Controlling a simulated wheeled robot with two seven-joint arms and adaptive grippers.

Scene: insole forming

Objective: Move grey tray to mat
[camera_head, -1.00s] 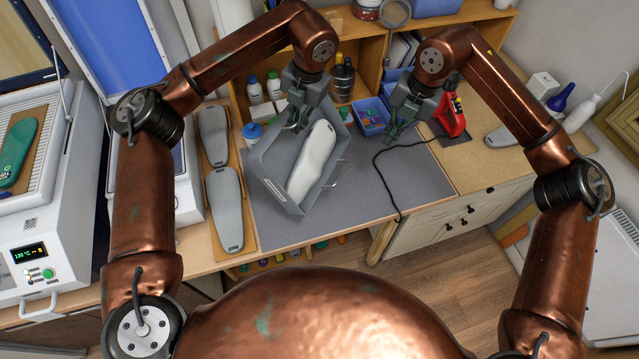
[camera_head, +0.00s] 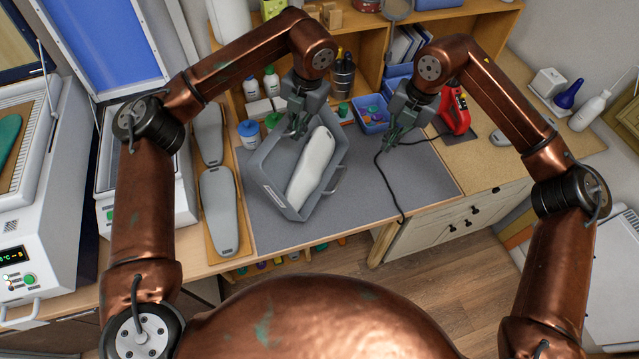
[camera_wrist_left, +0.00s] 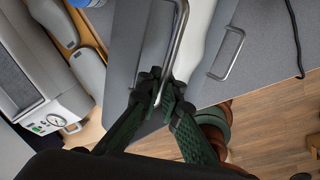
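The grey tray (camera_head: 266,180) holds a pale foot-shaped form (camera_head: 312,166) and is tilted above or on the left part of the grey mat (camera_head: 400,185); I cannot tell whether any of it touches. My left gripper (camera_head: 298,130) is at the tray's far left side. In the left wrist view its fingers (camera_wrist_left: 162,100) are closed around the tray's metal handle (camera_wrist_left: 178,45). The tray's other handle (camera_wrist_left: 226,52) is free. My right gripper (camera_head: 388,142) is over the right part of the mat, apart from the tray, and looks open and empty.
Two grey forms (camera_head: 219,205) lie on a wooden board left of the mat. White bottles (camera_head: 271,80) and a blue bin (camera_head: 371,115) stand behind. A black cable (camera_head: 388,190) crosses the mat's right part. A red tool (camera_head: 455,108) stands at right.

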